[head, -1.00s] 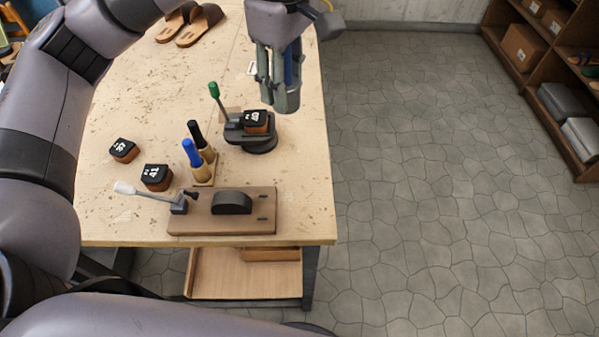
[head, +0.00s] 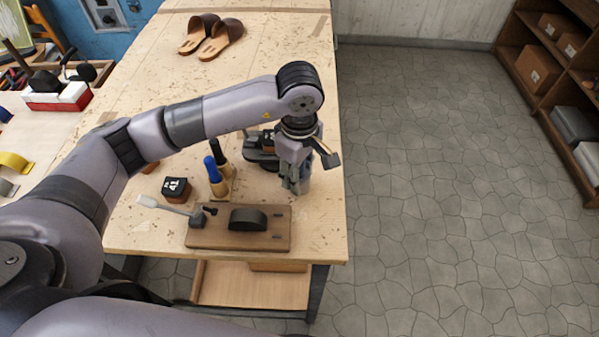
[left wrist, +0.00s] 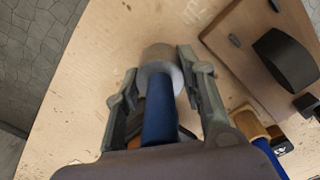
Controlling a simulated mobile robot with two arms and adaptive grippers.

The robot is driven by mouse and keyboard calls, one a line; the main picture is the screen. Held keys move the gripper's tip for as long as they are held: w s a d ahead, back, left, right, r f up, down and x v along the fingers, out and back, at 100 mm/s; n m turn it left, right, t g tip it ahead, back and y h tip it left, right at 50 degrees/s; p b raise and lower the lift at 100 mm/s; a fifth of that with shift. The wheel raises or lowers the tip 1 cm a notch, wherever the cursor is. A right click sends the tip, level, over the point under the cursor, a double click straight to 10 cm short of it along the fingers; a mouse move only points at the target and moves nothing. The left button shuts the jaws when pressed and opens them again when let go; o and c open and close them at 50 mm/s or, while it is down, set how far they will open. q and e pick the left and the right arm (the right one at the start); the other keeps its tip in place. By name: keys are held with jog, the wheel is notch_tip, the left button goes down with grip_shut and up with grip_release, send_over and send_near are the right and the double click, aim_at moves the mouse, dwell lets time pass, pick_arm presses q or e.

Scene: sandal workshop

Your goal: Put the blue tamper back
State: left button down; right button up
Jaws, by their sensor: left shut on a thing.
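My left gripper (head: 296,180) is over the right front part of the bench, just behind the wooden fixture board. It is shut on a blue tamper, whose blue handle (left wrist: 160,118) and pale grey collar and head show between the fingers in the left wrist view. That gripper (left wrist: 158,82) points down at the bench. I cannot tell whether the tamper's head touches the bench top. In the head view the fingers mostly hide the tamper. My right gripper is not in view.
The fixture board (head: 200,238) carries a black hump (head: 248,219) and a lever. Behind it stand blue-handled (head: 213,170) and black-handled tools. A block marked 41 (head: 176,188) is left, a dark press stand (head: 262,163) behind. Sandals (head: 222,40) lie far back.

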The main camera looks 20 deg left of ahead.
pick_arm(q)
jog(key=shift+f, duration=0.8)
jog(key=c, duration=1.4)
grip_release()
jog(key=shift+c, duration=0.2)
jog(key=o, duration=0.4)
jog(key=shift+r, duration=0.1)
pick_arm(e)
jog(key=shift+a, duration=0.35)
pick_arm(q)
jog(key=shift+r, duration=0.1)
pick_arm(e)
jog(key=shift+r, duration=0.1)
